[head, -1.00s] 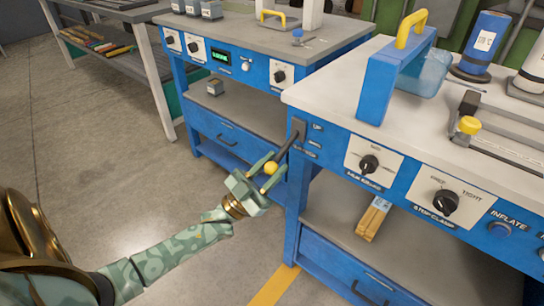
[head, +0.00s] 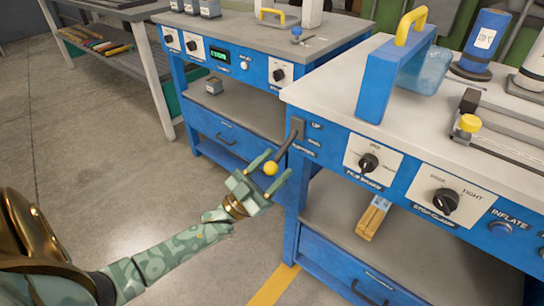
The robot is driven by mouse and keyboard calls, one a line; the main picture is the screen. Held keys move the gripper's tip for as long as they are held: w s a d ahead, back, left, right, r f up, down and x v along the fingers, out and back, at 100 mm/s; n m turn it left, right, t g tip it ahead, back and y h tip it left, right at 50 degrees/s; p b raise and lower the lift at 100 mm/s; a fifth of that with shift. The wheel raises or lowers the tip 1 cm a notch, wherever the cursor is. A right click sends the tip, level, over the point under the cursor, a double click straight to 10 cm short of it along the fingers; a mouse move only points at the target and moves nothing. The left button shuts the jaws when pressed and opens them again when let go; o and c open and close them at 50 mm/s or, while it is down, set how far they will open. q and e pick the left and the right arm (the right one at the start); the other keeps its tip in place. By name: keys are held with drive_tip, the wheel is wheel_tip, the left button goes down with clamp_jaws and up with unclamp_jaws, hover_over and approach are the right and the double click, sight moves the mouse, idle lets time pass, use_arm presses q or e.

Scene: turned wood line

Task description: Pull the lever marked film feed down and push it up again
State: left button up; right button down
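A dark lever (head: 285,147) with a yellow ball knob (head: 271,168) sticks out from a plate on the left corner of the blue bench front. It slants down and out from its pivot, knob lowest. The small labels beside it include "UP"; I cannot read the words film feed. My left gripper (head: 279,162), pale green, is open at the lever. The knob lies between its two fingers in this view, with a gap showing on both sides. I cannot tell how deep the knob sits between them. My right gripper is not in view.
The blue bench (head: 330,85) carries a blue frame with a yellow handle (head: 410,26). Its front has a hub brake knob (head: 369,162), a stop clamp knob (head: 445,201) and an inflate button (head: 501,228). A second blue bench (head: 225,75) stands behind. Open floor lies at left.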

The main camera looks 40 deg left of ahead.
use_arm(q)
drive_tip(key=shift+s+a+f, duration=0.1)
drive_tip(key=shift+s+f, duration=0.15)
drive_tip(key=shift+s, duration=0.05)
drive_tip(key=v, duration=1.5)
drive_tip(key=shift+s+f, duration=0.15)
drive_tip(key=shift+f, duration=0.1)
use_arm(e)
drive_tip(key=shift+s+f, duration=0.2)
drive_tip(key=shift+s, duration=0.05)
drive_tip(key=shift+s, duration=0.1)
